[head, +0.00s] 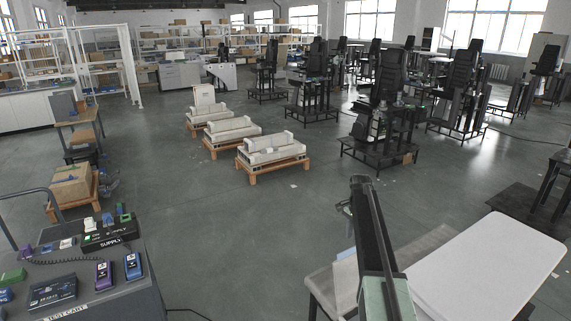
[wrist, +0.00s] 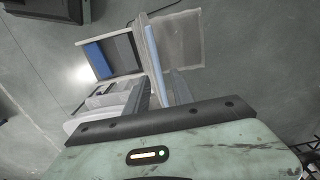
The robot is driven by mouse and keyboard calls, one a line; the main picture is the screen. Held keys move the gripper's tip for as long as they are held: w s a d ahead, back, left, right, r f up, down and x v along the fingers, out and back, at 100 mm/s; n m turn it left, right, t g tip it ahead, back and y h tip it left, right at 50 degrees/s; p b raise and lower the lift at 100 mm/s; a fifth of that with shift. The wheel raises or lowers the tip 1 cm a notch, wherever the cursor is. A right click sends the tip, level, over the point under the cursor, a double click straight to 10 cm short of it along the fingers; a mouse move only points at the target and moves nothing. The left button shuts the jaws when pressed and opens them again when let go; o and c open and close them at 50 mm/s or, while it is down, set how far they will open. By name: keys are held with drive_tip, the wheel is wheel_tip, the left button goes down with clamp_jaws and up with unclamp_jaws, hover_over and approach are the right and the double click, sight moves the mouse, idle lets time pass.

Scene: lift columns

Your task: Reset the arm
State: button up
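My gripper (wrist: 160,90) shows in the wrist view, with two dark fingers standing apart beyond a black bar and the pale green housing. A thin pale strip (wrist: 152,55) with a bluish edge runs between the fingers; I cannot tell whether they touch it or it lies beyond them. In the head view my dark arm (head: 370,230) reaches up and forward from the lower right, above a grey seat or bench. Its fingertips are not clear there.
A white table (head: 490,265) stands at the lower right, close to my arm. A test cart (head: 90,290) with small devices is at the lower left. Pallets with pale columns (head: 270,150) stand ahead, and black lift columns (head: 385,110) beyond. Open floor lies between.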

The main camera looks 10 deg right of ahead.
drive_tip(key=s+a+f+n+b, duration=0.2)
drive_tip(key=s+a, duration=0.4)
drive_tip(key=a, duration=0.2)
drive_tip(key=s+a+f+n+b, duration=0.1)
drive_tip(key=s+a+f+b, duration=0.15)
drive_tip(key=s+a, duration=0.4)
drive_tip(key=s+a+n, duration=0.4)
drive_tip(key=s+n, duration=0.1)
drive_tip(key=s, duration=0.4)
drive_tip(key=s+a+f+n+b, duration=0.1)
drive_tip(key=s+a+n, duration=0.2)
drive_tip(key=s+n, duration=0.2)
drive_tip(key=shift+s+a+f, duration=0.25)
drive_tip(key=shift+s+a, duration=0.15)
drive_tip(key=shift+s, duration=1.5)
